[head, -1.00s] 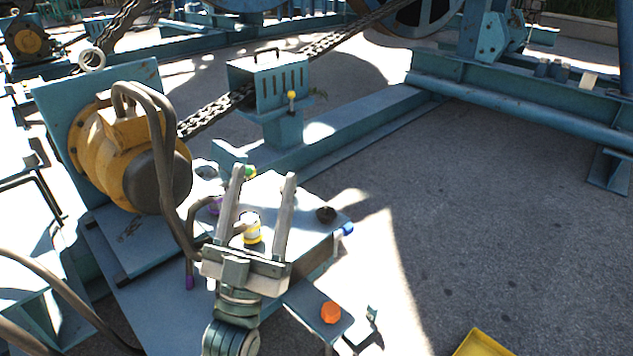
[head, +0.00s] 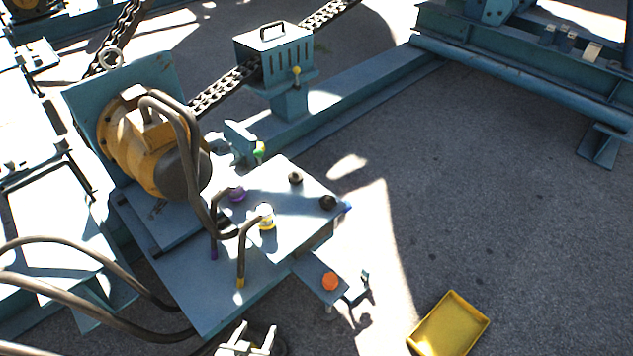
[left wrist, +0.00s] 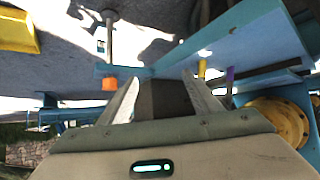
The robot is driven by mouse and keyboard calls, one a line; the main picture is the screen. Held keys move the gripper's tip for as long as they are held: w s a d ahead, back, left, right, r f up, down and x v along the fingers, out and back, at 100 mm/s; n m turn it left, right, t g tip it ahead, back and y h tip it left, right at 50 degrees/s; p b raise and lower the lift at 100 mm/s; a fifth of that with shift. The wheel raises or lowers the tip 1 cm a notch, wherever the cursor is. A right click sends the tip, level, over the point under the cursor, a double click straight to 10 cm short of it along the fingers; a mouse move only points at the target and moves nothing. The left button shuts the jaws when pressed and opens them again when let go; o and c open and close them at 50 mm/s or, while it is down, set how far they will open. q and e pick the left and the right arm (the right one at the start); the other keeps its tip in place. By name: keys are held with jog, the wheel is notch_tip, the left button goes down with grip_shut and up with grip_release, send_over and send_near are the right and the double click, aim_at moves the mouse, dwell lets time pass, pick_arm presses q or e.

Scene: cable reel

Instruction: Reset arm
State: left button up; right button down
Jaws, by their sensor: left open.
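My left gripper (head: 248,342) shows at the bottom edge of the head view, below the blue control table, partly cut off by the frame. It is open, with nothing between its fingers. In the left wrist view its two spread fingers (left wrist: 158,98) point toward the blue metalwork, with a dark block seen between them. My right gripper is in neither view.
An orange knob (head: 330,281) sits on a small bracket right of the table. A yellow tray (head: 450,325) lies on the floor at bottom right. A yellow motor (head: 150,150) with dark hoses stands left. Open floor (head: 480,180) lies to the right.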

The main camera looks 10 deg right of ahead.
pick_arm(q)
jog(key=s+a+f+g+y+p, duration=0.1)
jog(key=s+a+f+g+p, duration=0.1)
jog(key=s, duration=0.7)
jog(key=s+a+f+g+p, duration=0.2)
jog(key=s+a+f, duration=0.3)
jog(key=s, duration=0.4)
jog(key=shift+n+g+y+p, duration=0.3)
jog(key=shift+g+y+p, duration=0.1)
jog(key=shift+p, duration=0.2)
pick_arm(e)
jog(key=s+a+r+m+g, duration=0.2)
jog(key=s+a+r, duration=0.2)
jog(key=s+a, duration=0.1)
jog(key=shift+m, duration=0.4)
